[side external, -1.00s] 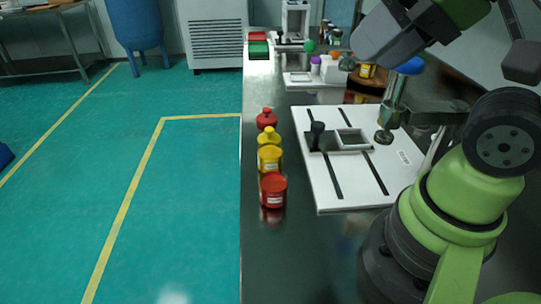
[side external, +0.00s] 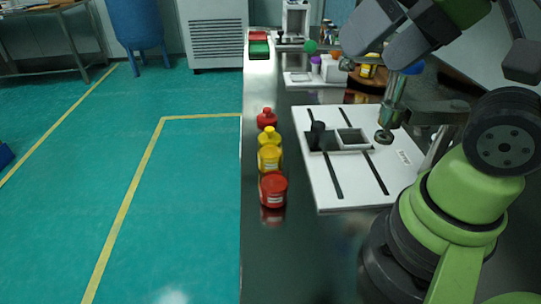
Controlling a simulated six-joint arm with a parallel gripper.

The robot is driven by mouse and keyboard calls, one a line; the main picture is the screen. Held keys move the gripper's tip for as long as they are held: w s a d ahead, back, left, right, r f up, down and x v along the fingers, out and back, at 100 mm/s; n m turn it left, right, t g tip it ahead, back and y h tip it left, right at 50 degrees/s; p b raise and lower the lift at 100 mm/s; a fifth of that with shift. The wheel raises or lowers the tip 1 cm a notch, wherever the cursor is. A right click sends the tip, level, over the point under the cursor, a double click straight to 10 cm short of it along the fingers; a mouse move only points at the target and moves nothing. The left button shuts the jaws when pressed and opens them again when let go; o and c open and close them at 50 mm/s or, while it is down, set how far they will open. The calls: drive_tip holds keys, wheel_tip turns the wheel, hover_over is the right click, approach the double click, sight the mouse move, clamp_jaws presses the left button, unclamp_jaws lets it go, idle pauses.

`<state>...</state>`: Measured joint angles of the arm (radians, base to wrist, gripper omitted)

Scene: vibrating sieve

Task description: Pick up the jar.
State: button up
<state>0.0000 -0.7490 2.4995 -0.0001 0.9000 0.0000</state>
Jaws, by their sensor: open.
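Jars and bottles stand in a column along the left edge of the dark bench; which one the task means, I cannot tell. The nearest is a red jar (side external: 273,189) with a pale label. Behind it is a yellow jar (side external: 270,158), then a yellow container (side external: 269,136), then a red one (side external: 267,118). My gripper (side external: 385,48) is at the upper right, above the bench, well apart from these jars. Its grey fingers are spread and hold nothing that I can see. Part of it is cut off by the top edge.
A white slotted plate (side external: 325,188) with a small frame (side external: 352,139) and a black knob (side external: 317,133) lies right of the jars. A metal post (side external: 392,100) stands on its right side. Small containers, including a purple-capped one (side external: 315,66), are farther back. The near bench is clear.

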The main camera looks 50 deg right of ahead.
drive_tip(key=w+d+f+g, duration=0.1)
drive_tip(key=w+f+g, duration=0.15)
drive_tip(key=w, duration=0.55)
drive_tip(key=n+g+h, duration=0.2)
drive_tip(key=g, duration=0.2)
hover_over(271, 151)
drive_tip(key=w+d, duration=0.1)
drive_tip(key=d, duration=0.1)
wheel_tip(271, 151, down, 13)
drive_tip(key=shift+g, duration=0.35)
drive_tip(key=f, duration=1.2)
drive_tip(key=shift+w+f, duration=0.4)
drive_tip(key=c, duration=1)
